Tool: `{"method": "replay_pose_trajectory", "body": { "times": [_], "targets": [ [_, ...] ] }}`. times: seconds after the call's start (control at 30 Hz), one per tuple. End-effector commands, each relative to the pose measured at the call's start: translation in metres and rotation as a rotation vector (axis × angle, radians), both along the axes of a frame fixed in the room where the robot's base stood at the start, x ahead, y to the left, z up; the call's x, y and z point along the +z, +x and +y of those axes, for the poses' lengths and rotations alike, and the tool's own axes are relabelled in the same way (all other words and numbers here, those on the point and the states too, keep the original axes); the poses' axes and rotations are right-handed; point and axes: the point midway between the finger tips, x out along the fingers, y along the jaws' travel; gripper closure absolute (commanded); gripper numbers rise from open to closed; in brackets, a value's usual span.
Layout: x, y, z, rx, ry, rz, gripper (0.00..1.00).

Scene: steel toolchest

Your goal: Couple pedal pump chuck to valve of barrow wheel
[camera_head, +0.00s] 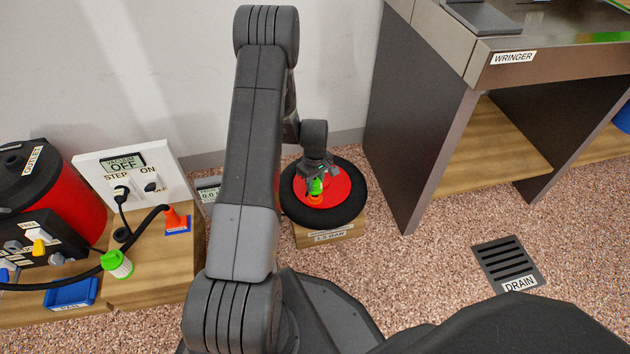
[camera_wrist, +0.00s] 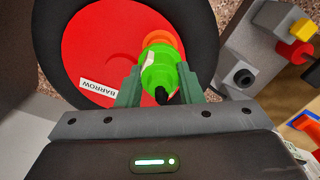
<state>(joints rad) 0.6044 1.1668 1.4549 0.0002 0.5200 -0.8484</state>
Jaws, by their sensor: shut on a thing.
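The barrow wheel has a black tyre (camera_head: 347,211) and a red hub (camera_head: 346,185), and lies flat on a wooden block. The wrist view shows its red hub (camera_wrist: 90,58) with a BARROW label. My gripper (camera_head: 316,184) is over the hub, shut on the green chuck (camera_wrist: 160,72), which has a dark stub at its near end. An orange piece (camera_head: 315,197), apparently the valve, shows right at the chuck's far end; it also shows in the wrist view (camera_wrist: 160,39). I cannot tell whether they are locked together.
A small display (camera_head: 208,190) is partly hidden by my arm. The wringer table (camera_head: 415,120) stands close right of the wheel.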

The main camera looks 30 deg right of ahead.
Motion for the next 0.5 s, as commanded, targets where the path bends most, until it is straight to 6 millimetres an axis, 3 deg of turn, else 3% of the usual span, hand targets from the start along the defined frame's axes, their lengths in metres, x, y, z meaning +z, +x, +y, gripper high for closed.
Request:
{"method": "replay_pose_trajectory", "body": {
  "times": [0.5],
  "targets": [
    [-0.014, 0.000, 0.000, 0.000, 0.000, 0.000, 0.94]
  ]
}}
